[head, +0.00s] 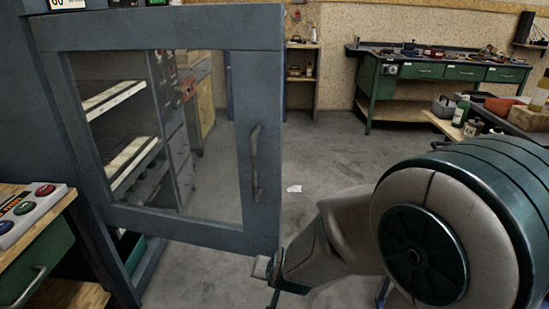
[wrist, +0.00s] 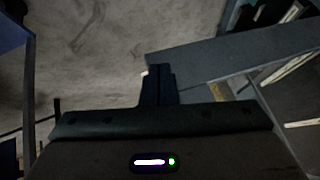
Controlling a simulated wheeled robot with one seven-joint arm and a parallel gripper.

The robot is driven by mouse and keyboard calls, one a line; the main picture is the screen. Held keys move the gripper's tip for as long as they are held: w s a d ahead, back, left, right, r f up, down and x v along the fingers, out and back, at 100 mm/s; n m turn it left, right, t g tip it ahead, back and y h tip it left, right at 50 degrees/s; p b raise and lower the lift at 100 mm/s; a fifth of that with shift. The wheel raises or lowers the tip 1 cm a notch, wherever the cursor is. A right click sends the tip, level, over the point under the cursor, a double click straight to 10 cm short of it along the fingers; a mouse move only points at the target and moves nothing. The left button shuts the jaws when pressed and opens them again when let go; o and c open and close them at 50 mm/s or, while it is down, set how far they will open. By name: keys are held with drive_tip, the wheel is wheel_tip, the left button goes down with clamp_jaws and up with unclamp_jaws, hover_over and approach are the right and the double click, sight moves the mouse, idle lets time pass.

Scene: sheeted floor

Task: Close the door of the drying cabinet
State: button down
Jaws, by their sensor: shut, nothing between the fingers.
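The drying cabinet (head: 85,165) stands at the left in the head view, blue-grey, with light-edged shelves inside. Its door (head: 262,100) has a blue-grey frame, a large glass pane and a curved vertical handle (head: 255,165) near its right edge. The door stands open, swung out from the cabinet, with floor visible below it. My gripper (head: 266,272) is low, by the door's lower right corner. In the wrist view my shut, empty fingers (wrist: 158,72) are beside a blue-grey panel (wrist: 235,58), seemingly the door. I cannot tell whether they touch it.
A bench with large coloured buttons (head: 30,212) stands at the lower left. A green workbench (head: 425,72) stands by the far wall, and a cluttered table (head: 525,122) at the right. The grey floor (head: 325,140) is mostly clear, with a small white scrap (head: 294,189).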

sight(278, 178)
wheel_tip(278, 178, up, 18)
drive_tip(key=s+a+t+h+p, duration=0.25)
drive_tip(key=t+h+p, duration=0.35)
drive_tip(key=t+p, duration=0.65)
drive_tip(key=shift+g, duration=0.95)
drive_tip(key=p+x, duration=0.4)
drive_tip(key=x, duration=0.9)
drive_tip(key=shift+p+x, duration=0.3)
drive_tip(key=shift+x, duration=0.5)
drive_tip(key=shift+w+f, duration=0.1)
drive_tip(key=shift+f, duration=0.05)
